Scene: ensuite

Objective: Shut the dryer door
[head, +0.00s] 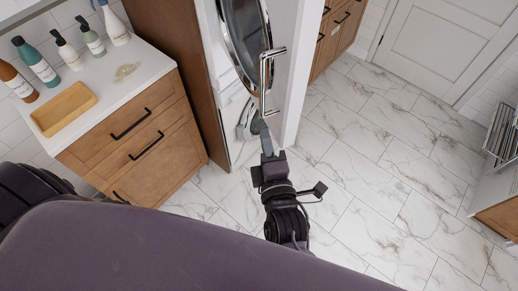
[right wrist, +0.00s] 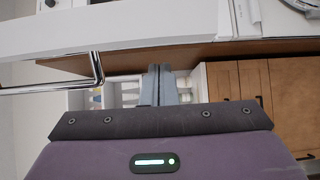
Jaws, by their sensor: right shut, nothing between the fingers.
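The dryer door (head: 290,60) is a white panel with a round, chrome-rimmed window (head: 246,35). It appears to stand open from the tall white appliance, though the exact angle is hard to tell. A chrome bar handle (head: 266,82) is on it. My right gripper (head: 262,124) is shut and empty, its fingertips close by the handle's lower end. In the right wrist view the shut fingers (right wrist: 158,84) point at shelves, with the handle (right wrist: 97,72) to their left and the white panel (right wrist: 130,32) above. Contact is not visible. My left gripper is out of view.
A wooden cabinet (head: 130,135) with a white top stands left, holding several bottles and a yellow tray (head: 64,108). Marble floor (head: 390,190) is clear to the right. A white door (head: 435,45) is at the back, and a rack (head: 502,130) stands at the right edge.

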